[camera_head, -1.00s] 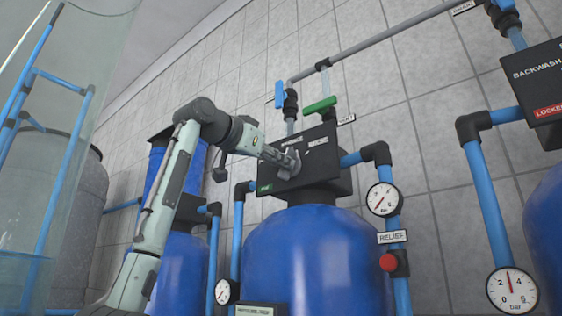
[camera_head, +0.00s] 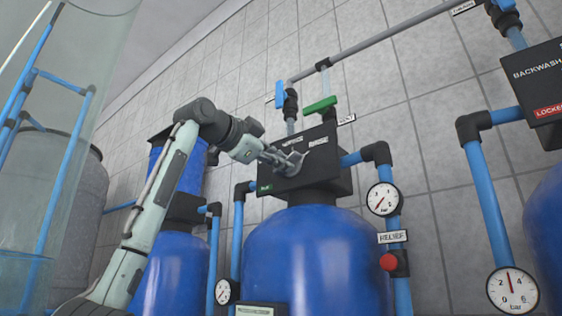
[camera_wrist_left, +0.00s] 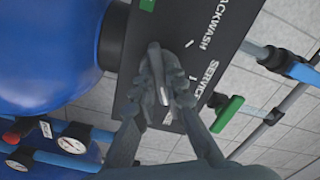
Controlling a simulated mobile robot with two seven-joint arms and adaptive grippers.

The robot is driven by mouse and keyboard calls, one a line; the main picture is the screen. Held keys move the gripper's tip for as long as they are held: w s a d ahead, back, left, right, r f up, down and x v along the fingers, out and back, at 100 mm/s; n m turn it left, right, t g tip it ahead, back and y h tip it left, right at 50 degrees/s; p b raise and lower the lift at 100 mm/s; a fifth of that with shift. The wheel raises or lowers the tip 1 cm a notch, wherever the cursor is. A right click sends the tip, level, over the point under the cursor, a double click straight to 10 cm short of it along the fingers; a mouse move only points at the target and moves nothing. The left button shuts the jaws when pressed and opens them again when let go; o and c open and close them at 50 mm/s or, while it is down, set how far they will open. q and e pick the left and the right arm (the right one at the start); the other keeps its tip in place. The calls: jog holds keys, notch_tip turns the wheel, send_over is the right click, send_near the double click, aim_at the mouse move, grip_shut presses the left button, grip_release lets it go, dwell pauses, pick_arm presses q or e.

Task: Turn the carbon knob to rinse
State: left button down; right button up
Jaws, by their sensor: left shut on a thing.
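The black control box (camera_head: 328,172) sits on top of the blue tank (camera_head: 318,250) in the head view. The "RINSE" label (camera_head: 318,142) shows at its upper right. My left gripper (camera_head: 290,162) is at the box's front face, shut on the grey knob (camera_wrist_left: 158,75), which the fingers largely hide in the head view. In the left wrist view, the left gripper's fingers (camera_wrist_left: 165,82) lie on either side of the knob. The "BACKWASH" label (camera_wrist_left: 211,22) and "SERVICE" label (camera_wrist_left: 206,84) show beside it. The knob's exact pointing is hard to tell. My right gripper is not in view.
A green valve handle (camera_head: 320,105) and a blue valve handle (camera_head: 280,94) stand above the box. A pressure gauge (camera_head: 383,199) and a red relief button (camera_head: 388,262) are on the pipe at its right. Another black box (camera_head: 540,85) is at the far right.

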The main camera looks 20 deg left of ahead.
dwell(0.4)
pick_arm(q)
jog(key=c, duration=1.6)
grip_release()
jog(key=shift+o, duration=0.2)
jog(key=v, duration=1.2)
jog(key=shift+s, duration=0.1)
